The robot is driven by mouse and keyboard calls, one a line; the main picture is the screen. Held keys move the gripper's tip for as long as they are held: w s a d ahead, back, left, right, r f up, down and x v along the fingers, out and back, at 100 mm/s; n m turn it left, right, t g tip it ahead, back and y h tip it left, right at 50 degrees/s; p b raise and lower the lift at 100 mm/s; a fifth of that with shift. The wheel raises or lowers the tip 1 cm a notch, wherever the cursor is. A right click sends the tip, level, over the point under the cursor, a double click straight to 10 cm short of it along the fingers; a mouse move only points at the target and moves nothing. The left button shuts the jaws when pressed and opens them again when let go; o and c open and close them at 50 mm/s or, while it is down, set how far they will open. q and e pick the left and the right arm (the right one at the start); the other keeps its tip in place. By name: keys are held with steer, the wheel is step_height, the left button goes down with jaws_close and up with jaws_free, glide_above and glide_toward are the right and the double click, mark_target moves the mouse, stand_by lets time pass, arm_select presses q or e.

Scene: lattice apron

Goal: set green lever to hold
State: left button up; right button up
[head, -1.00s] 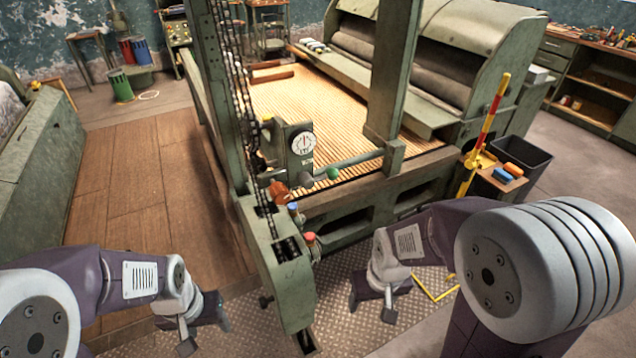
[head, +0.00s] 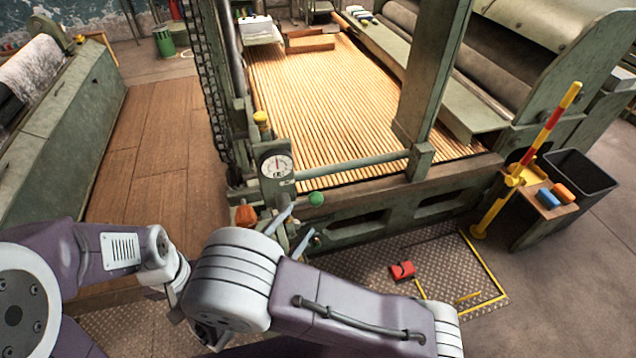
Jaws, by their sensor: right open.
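The green lever's round knob (head: 316,199) shows just right of the dial gauge, low on the press frame. My right arm crosses the bottom of the head view, and its gripper (head: 293,229) points up toward the knob. Its two grey fingers are apart with nothing seen between them. They are just below and left of the green knob, and I cannot tell whether they touch it. The lever's lower part and any position marks are hidden or too small to read. My left gripper (head: 180,305) is low at left, partly hidden behind my right arm.
A dial gauge (head: 277,166), an orange-red knob (head: 246,216) and a yellow knob (head: 262,118) are close by. A horizontal bar (head: 350,169) runs right from the gauge. A red pedal (head: 402,270) is on the floor plate. A yellow-and-red post (head: 540,140) stands at right.

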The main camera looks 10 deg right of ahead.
mark_target(317, 200)
steer(key=p+x, duration=0.1)
steer(key=x, duration=0.7)
steer(key=shift+w+d+p, duration=0.15)
steer(key=shift+d+p, duration=0.1)
steer(key=shift+p, duration=0.1)
steer(key=shift+w+d+f, duration=0.1)
steer(key=shift+w+d, duration=0.05)
steer(key=shift+w, duration=0.05)
jaws_close()
steer(key=shift+f, duration=0.15)
stand_by(0.7)
